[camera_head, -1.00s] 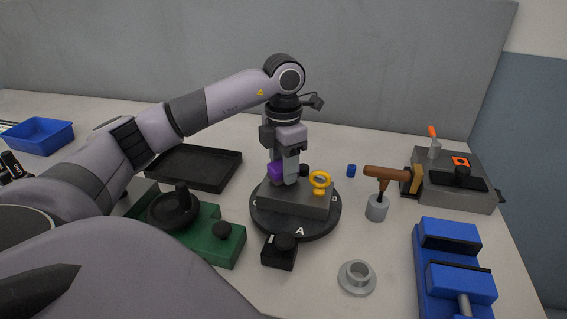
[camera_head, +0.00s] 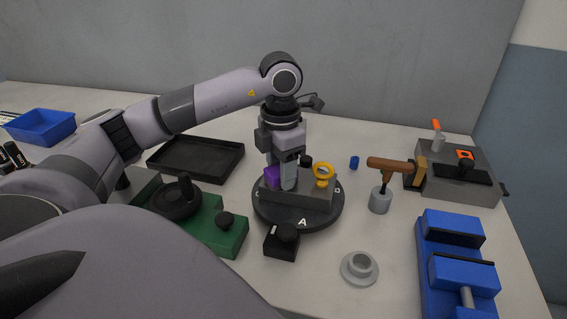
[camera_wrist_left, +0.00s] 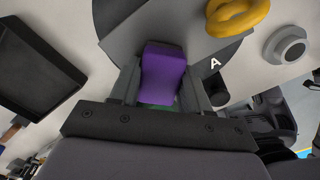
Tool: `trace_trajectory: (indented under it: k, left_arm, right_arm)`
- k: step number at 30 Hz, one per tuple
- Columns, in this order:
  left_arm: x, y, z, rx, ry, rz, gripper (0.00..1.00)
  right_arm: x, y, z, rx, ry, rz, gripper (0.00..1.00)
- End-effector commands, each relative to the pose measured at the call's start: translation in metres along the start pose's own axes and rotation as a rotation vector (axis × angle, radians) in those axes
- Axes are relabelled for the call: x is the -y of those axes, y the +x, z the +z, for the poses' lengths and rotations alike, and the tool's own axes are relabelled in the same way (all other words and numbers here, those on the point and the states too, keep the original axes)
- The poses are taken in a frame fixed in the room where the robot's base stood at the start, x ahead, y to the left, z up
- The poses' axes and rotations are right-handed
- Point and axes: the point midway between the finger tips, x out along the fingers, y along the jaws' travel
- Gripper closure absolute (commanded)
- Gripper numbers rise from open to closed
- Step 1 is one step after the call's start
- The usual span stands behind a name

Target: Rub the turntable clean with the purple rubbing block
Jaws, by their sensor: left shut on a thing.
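The turntable (camera_head: 325,216) is a dark round disc marked with an A, near the middle of the table. A grey block (camera_head: 305,205) with a yellow ring (camera_head: 323,175) stands on it. My left gripper (camera_head: 281,180) points down over the turntable's left side, shut on the purple rubbing block (camera_head: 271,177). In the left wrist view, the purple block (camera_wrist_left: 163,72) sits between the fingers (camera_wrist_left: 163,88), beside the grey block (camera_wrist_left: 178,22) and over the disc's edge. I cannot tell whether it touches the disc. My right gripper is not in view.
A green fixture with a black handwheel (camera_head: 175,200) and a black tray (camera_head: 195,160) lie left. A black knob box (camera_head: 281,243) is close in front. A grey flanged part (camera_head: 360,268), hammer (camera_head: 388,164) and blue vise (camera_head: 455,232) are right.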

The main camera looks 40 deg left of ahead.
Motion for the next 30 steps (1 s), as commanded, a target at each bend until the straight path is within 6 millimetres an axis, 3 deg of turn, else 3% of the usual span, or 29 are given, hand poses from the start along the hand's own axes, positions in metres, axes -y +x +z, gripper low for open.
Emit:
trace_trajectory:
  k: [18,30]
  left_arm:
    - [-0.027,0.003,0.028,0.000,-0.001,-0.001,0.78]
    - [-0.010,0.005,0.009,-0.003,0.002,0.000,0.78]
  right_arm:
    - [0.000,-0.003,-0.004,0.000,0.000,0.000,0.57]
    - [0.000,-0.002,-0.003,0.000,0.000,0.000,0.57]
